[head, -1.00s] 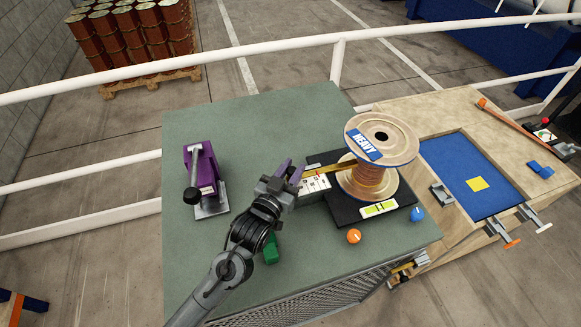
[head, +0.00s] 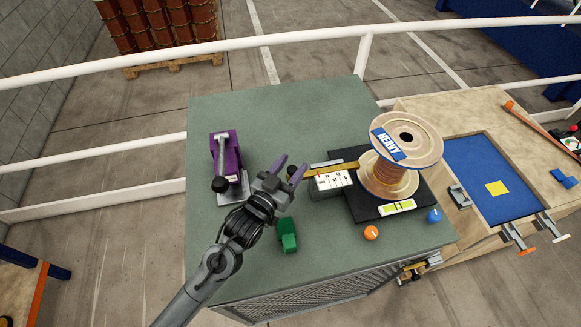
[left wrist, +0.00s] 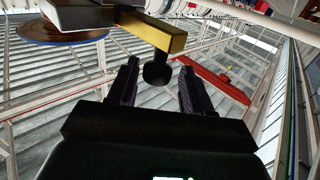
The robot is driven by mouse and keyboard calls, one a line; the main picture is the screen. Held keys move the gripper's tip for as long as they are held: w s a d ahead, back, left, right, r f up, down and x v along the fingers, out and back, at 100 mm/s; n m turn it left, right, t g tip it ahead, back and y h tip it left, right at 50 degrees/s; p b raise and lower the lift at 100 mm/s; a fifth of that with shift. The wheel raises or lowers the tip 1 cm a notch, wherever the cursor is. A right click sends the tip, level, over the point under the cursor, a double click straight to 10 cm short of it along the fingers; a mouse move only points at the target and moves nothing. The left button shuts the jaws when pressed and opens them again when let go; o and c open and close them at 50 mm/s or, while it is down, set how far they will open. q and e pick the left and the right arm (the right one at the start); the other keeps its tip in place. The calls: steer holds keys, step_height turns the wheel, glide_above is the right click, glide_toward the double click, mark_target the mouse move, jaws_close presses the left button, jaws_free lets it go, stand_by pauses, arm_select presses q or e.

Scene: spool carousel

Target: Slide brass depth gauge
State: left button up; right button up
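The brass depth gauge (head: 322,171) is a flat brass bar lying across a small block with a white scale (head: 334,180). Its right end points at the spool (head: 390,174) marked HEAVY. In the left wrist view the brass bar (left wrist: 150,32) carries a round black knob (left wrist: 156,70) at its near end. My left gripper (head: 288,168) is at the gauge's left end, with its purple fingers spread. In the left wrist view its fingertips (left wrist: 157,72) stand on both sides of the knob, with visible gaps. My right gripper is not in view.
A purple clamp-like device (head: 227,158) stands left of the gripper, and a green block (head: 287,234) lies below it. Orange (head: 371,232) and blue (head: 434,215) knobs sit near the bench's front edge. The green bench top (head: 285,112) behind is clear.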

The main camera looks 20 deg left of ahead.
arm_select(q)
steer(key=shift+s+f, duration=0.1)
steer(key=shift+f, duration=0.05)
steer(key=shift+s, duration=0.25)
steer(key=v, duration=1)
steer(key=shift+a, duration=0.15)
